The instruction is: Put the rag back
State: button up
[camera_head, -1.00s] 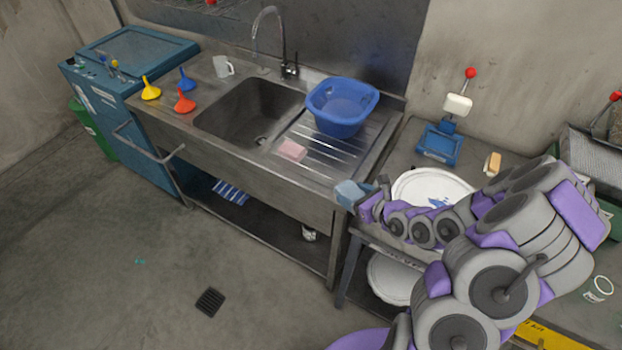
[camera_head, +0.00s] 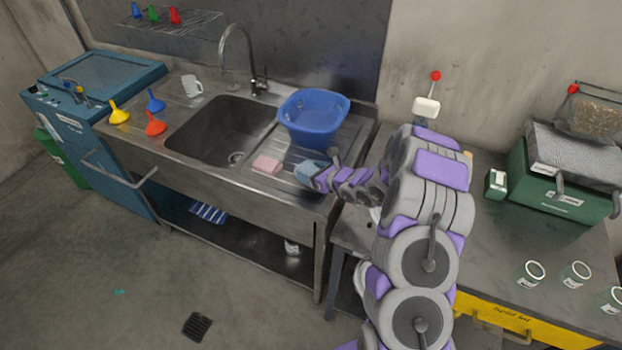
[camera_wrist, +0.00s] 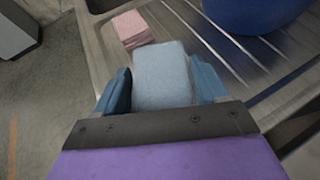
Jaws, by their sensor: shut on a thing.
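My gripper (camera_head: 318,178) is shut on a light blue folded rag (camera_wrist: 163,75), which sits between the two blue fingers in the wrist view. In the head view the rag (camera_head: 307,171) is at the right front of the sink's ribbed drainboard (camera_head: 333,157). I cannot tell whether it touches the metal. A pink folded cloth or sponge (camera_head: 267,164) lies on the drainboard just left of the rag; it also shows in the wrist view (camera_wrist: 131,28). A blue and white striped cloth (camera_head: 209,213) is low under the sink.
A blue basin (camera_head: 314,116) stands on the drainboard behind the rag. The sink bowl (camera_head: 222,130) is left of the pink piece. Funnels (camera_head: 155,124) and a white mug (camera_head: 191,86) stand farther left. My arm hides part of the right-hand bench (camera_head: 490,240).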

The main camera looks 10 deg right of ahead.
jog(key=shift+w+f, duration=0.1)
jog(key=shift+w, duration=0.2)
jog(key=f, duration=0.2)
jog(key=shift+s+d+f+b, duration=0.1)
jog(key=shift+d+f+b, duration=0.2)
jog(key=shift+f+b, duration=0.1)
jog(key=shift+f, duration=0.4)
jog(key=shift+a+r, duration=0.1)
jog(key=shift+a, duration=0.2)
jog(key=shift+d+f+b, duration=0.15)
jog(key=shift+f+b, duration=0.3)
jog(key=shift+f, duration=0.15)
jog(key=o, duration=1.1)
jog(key=shift+r, duration=0.15)
